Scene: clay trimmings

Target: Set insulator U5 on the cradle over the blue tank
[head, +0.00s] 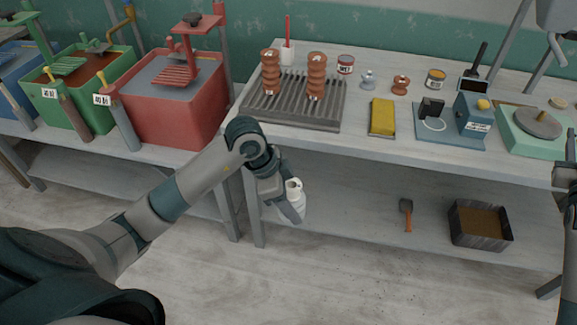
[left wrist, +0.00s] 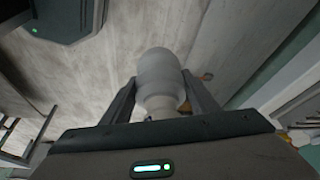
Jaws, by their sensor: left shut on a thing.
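A white insulator (head: 293,205) is held in my left gripper (head: 288,203), in front of the bench edge and above the floor. The left wrist view shows its pale rounded body (left wrist: 160,75) between the two fingers (left wrist: 155,98). No U5 marking can be read on it. The blue tank (head: 14,62) is cut off at the far left of the head view, well away from the gripper. A green frame (head: 42,35) stands at its edge; its cradle is mostly out of view. Part of my right arm shows at the right edge; its jaws are unclear.
A green tank (head: 45,108) and a red tank (head: 150,125) with raised racks stand right of the blue one. The bench holds a ribbed rack (head: 300,118) with two brown insulators, a yellow sponge (head: 382,117) and small jars. A dark bin (head: 482,238) is on the lower shelf.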

